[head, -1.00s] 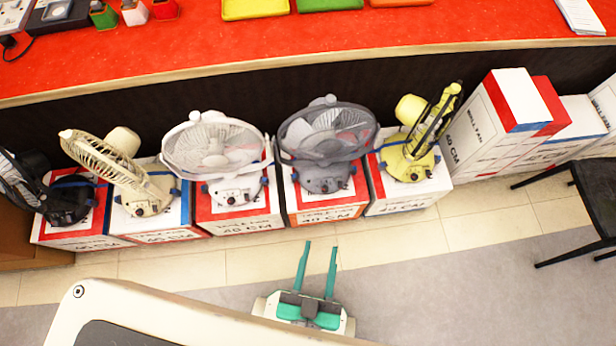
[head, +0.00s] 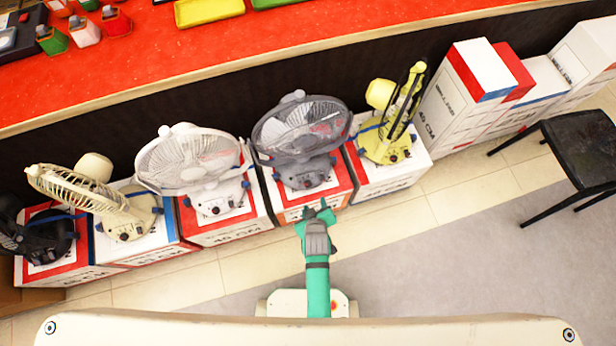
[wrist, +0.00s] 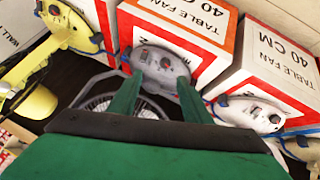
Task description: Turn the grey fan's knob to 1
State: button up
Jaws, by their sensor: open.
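The grey fan (head: 300,128) stands on a red and white box in the row, between a white fan and a yellow fan. Its base (head: 304,172) faces me with a small dark knob, whose setting is too small to read. My green gripper (head: 319,208) is in front of that box, just below the fan base in the head view. In the wrist view, which is upside down, the open fingers (wrist: 160,82) extend toward the grey base (wrist: 158,62), one to each side. I cannot tell whether they touch it. The fingers are empty.
The white fan (head: 190,160) and the yellow fan (head: 392,125) stand close on either side. A red counter (head: 200,50) runs behind the row. Stacked boxes (head: 470,100) and a black stool (head: 575,150) are at right. The floor in front is clear.

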aim_at(309, 185)
jog(key=w+f+g, duration=0.1)
jog(key=w+f, duration=0.3)
jog(key=w+a+f+n, duration=0.1)
jog(key=w+f, duration=0.3)
jog(key=f, duration=0.1)
jog(key=w+a+f+g, duration=0.1)
jog(key=w+f, duration=0.3)
jog(key=shift+w+a+f+n+g, duration=0.2)
jog(key=shift+w+a+n+g, duration=0.1)
jog(key=shift+w, duration=0.1)
jog(key=c, duration=1)
jog(key=shift+c, duration=0.2)
jog(key=shift+d, duration=0.1)
jog(key=m+y, duration=0.1)
jog(key=m, duration=0.3)
jog(key=shift+d+m+g+y, duration=0.2)
jog(key=shift+m+g+y, duration=0.1)
jog(key=shift+g+y, duration=0.1)
jog(key=shift+m+y, duration=0.4)
jog(key=shift+m, duration=1.2)
jog(key=shift+d, duration=0.1)
